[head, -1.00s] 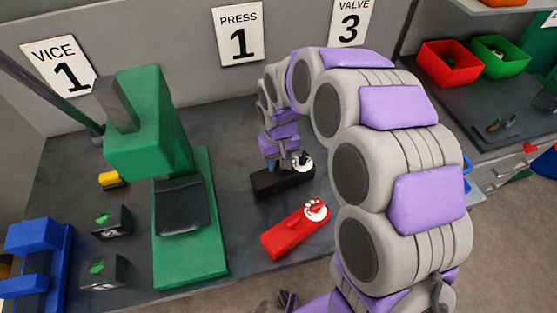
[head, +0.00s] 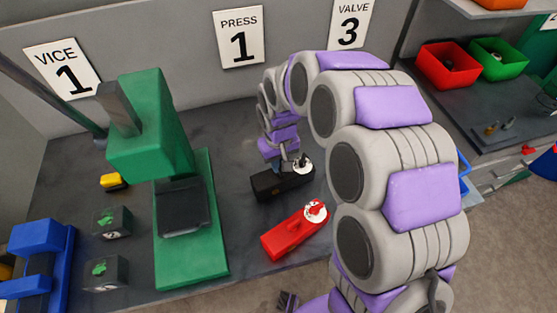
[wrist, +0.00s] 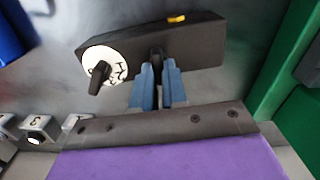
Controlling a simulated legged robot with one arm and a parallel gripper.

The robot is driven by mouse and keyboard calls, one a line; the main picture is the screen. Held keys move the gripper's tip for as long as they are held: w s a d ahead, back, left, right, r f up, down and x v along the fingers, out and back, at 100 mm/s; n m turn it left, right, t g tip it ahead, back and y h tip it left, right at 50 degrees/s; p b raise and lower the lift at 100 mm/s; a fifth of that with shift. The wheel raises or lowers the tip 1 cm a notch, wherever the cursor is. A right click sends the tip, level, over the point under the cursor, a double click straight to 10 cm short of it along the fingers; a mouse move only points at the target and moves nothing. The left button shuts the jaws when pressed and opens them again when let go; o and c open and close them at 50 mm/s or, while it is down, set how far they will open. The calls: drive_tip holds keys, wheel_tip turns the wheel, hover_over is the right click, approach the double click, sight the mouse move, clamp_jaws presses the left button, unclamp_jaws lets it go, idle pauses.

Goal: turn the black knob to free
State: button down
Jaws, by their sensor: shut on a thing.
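The black knob (wrist: 101,77) sits on a white marked dial (wrist: 116,58) at one end of a black block (wrist: 190,45). In the head view the knob (head: 303,162) is at the right end of the block (head: 270,186), on the dark bench. My gripper (wrist: 158,82) has its blue fingers closed around a dark upright part of the block, to the right of the knob in the wrist view. The fingers are apart from the knob. In the head view my gripper (head: 287,163) is over the block. The dial's markings are too small to read surely.
A red block (head: 285,238) with a red knob on a white dial lies in front of the black block. A green press (head: 195,260) stands to the left, with small dark boxes (head: 105,272) and a blue vice (head: 38,265) beyond. Bins (head: 447,65) stand at the upper right.

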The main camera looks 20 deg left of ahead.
idle(0.3)
drive_tip(key=c, duration=1.2)
unclamp_jaws()
drive_tip(key=shift+o, duration=0.2)
wheel_tip(320, 180, up, 17)
drive_tip(key=p, duration=0.3)
drive_tip(key=shift+r, duration=0.1)
